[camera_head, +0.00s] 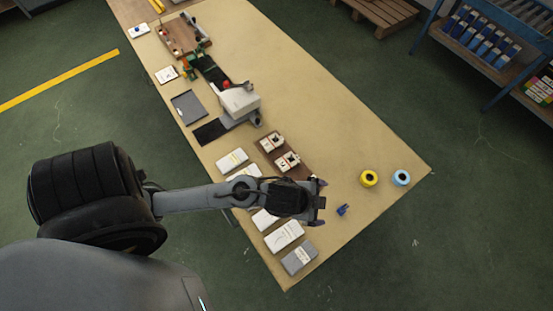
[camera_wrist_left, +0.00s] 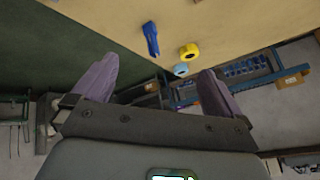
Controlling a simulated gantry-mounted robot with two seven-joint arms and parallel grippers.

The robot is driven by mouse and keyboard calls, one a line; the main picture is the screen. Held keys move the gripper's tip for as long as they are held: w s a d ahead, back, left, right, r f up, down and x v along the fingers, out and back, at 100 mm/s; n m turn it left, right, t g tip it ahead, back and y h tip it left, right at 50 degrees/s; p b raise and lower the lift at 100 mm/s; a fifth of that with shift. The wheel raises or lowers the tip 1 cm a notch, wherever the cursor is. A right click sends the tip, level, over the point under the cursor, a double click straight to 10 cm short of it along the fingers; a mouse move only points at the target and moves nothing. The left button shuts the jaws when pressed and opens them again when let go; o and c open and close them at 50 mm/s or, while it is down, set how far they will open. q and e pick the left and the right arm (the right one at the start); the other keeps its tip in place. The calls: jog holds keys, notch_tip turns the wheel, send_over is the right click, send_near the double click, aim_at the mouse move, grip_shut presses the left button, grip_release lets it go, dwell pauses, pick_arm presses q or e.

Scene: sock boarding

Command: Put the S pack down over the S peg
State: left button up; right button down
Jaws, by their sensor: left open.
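My left gripper (camera_head: 320,202) is above the near part of the table. Its purple fingers are spread apart and empty in the left wrist view (camera_wrist_left: 158,85). A dark brown board (camera_head: 301,174) lies just beyond it. Two pale packs with dark marks, one farther (camera_head: 271,142) and one nearer (camera_head: 287,161), are on this board. I cannot read their letters, so I cannot tell which is the S pack. Any pegs are too small or hidden to tell apart; my gripper covers the board's near end. My right gripper is not in view.
White packets (camera_head: 284,235) and a grey packet (camera_head: 299,258) line the table's left edge. A yellow roll (camera_head: 369,178), a light blue roll (camera_head: 401,177) and a small blue object (camera_head: 342,210) lie to the right. A white machine (camera_head: 240,101) stands farther back.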

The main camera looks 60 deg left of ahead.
pick_arm(q)
jog(key=s+a+f+n+g+y, duration=0.1)
jog(key=s+a+n+g, duration=0.2)
jog(key=s+a+n, duration=0.3)
jog(key=s, duration=0.4)
jog(key=shift+s, duration=0.15)
